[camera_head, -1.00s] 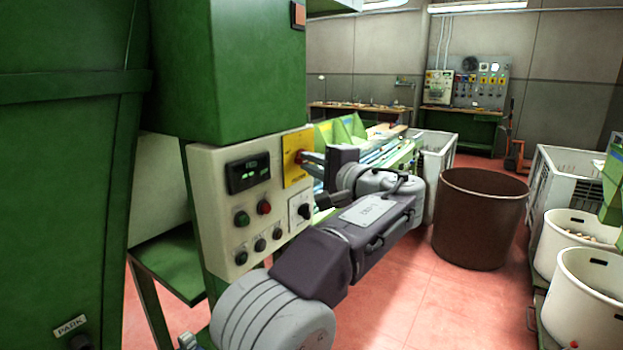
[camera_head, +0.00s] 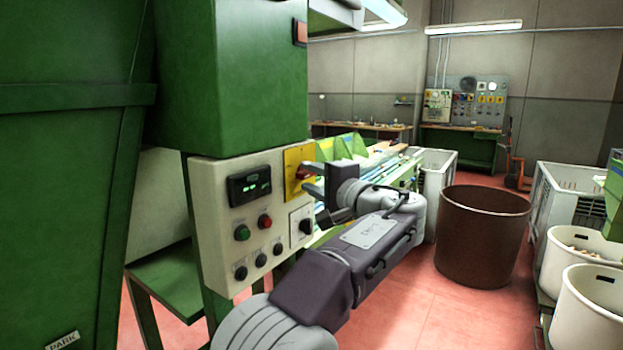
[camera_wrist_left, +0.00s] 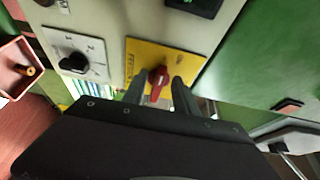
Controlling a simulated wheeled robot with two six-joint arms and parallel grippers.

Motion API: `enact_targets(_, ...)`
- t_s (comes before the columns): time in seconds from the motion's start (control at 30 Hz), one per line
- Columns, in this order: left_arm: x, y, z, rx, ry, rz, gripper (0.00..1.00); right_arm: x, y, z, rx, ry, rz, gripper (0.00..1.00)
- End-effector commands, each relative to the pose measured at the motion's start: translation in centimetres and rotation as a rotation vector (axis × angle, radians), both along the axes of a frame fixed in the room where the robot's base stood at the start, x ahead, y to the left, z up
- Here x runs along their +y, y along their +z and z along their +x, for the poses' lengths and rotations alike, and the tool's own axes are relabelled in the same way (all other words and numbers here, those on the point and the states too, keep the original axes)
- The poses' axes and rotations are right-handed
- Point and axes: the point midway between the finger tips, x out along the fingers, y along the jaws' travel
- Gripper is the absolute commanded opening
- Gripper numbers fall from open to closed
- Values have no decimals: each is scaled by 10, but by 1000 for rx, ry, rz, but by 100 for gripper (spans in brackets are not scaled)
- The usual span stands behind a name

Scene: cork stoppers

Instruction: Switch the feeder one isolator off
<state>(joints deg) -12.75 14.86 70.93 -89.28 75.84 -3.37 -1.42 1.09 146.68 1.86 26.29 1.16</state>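The feeder isolator is a red rotary handle (camera_head: 301,173) on a yellow plate (camera_head: 291,160) at the upper right of the cream control panel. In the left wrist view the red handle (camera_wrist_left: 157,84) stands upright in the picture on its yellow plate (camera_wrist_left: 139,55). My left gripper (camera_head: 306,180) is at the plate, coming from the right. In the left wrist view its two open fingers (camera_wrist_left: 160,92) lie on either side of the handle, with visible gaps. Fingertip contact cannot be told. My right gripper is in neither view.
The panel (camera_head: 214,200) also carries a lit display (camera_head: 250,185), green (camera_head: 242,233) and red (camera_head: 265,221) buttons, a black selector (camera_head: 305,226) and several black knobs. Green machine housing (camera_head: 232,80) stands above.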

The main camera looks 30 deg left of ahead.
Motion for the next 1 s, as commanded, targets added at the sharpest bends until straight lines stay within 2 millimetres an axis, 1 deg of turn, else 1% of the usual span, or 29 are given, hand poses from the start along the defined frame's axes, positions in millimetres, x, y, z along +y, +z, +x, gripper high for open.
enact_targets(0.1, -1, 0, 0, 1, -1, 0, 35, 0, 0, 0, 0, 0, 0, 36)
enact_targets(0.17, -5, -1, -2, 1, -2, 0, 35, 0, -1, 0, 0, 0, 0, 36)
enact_targets(0.27, -22, -1, -10, 0, -6, 0, 35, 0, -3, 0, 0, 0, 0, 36)
enact_targets(0.43, -57, -1, -27, 1, -6, 1, 35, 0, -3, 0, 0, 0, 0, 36)
enact_targets(0.5, -67, -1, -33, 0, -4, 0, 35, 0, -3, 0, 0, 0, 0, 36)
enact_targets(0.6, -77, -1, -39, 0, -2, 0, 35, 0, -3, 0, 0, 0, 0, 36)
enact_targets(0.7, -81, -1, -41, 0, 0, 0, 35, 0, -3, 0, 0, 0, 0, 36)
enact_targets(1.0, -81, -1, -42, 0, 0, 0, 35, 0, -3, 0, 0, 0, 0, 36)
